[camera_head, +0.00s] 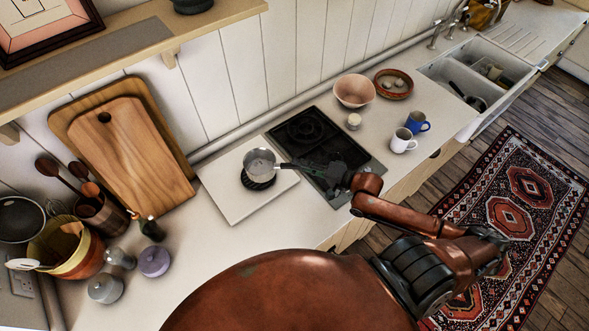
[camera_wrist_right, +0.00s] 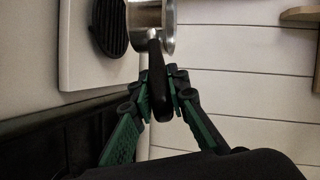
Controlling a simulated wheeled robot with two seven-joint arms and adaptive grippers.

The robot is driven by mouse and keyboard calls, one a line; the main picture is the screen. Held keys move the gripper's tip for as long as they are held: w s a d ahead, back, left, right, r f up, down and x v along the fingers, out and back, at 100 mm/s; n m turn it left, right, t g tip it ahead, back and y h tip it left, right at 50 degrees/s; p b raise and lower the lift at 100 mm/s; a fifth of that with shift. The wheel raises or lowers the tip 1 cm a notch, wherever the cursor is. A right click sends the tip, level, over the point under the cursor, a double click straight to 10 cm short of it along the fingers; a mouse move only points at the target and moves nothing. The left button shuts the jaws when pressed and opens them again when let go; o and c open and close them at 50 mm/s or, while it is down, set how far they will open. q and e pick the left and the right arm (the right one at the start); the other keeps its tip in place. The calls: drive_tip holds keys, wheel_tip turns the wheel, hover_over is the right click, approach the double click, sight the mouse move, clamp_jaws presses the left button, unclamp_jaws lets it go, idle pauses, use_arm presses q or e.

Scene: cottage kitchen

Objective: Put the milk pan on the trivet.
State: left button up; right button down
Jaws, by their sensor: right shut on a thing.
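The milk pan (camera_head: 260,162) is a small silver pan with a dark handle. It is at the white board behind the counter's middle, and its bowl partly overlaps the trivet in the head view. The trivet (camera_head: 257,183) is a round, black, ribbed disc on the board. In the right wrist view the pan (camera_wrist_right: 146,14) shows beside the trivet (camera_wrist_right: 109,27), cut off at the top edge. My right gripper (camera_head: 329,174) is shut on the pan's black handle (camera_wrist_right: 154,60). I cannot tell the gap beneath the pan. My left gripper is not in view.
The white board (camera_head: 228,199) lies left of the black hob (camera_head: 309,133). Two mugs (camera_head: 402,142), a pink bowl (camera_head: 354,90) and a small jar (camera_head: 354,121) stand right of the hob. Jars (camera_head: 155,261) and utensils stand at left. Cutting boards (camera_head: 134,155) lean on the wall.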

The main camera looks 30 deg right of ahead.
drive_tip(key=shift+w+a+f, duration=0.3)
drive_tip(key=shift+w+f, duration=0.6)
drive_tip(key=shift+w, duration=0.05)
drive_tip(key=f, duration=0.3)
drive_tip(key=shift+w+a+f, duration=0.15)
drive_tip(key=shift+w+f, duration=0.25)
drive_tip(key=shift+f, duration=0.15)
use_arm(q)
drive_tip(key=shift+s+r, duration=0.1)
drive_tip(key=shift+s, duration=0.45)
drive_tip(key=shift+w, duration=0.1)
use_arm(e)
drive_tip(key=c, duration=2.3)
unclamp_jaws()
drive_tip(key=shift+s+f, duration=0.1)
drive_tip(key=shift+f, duration=0.1)
drive_tip(key=o, duration=0.4)
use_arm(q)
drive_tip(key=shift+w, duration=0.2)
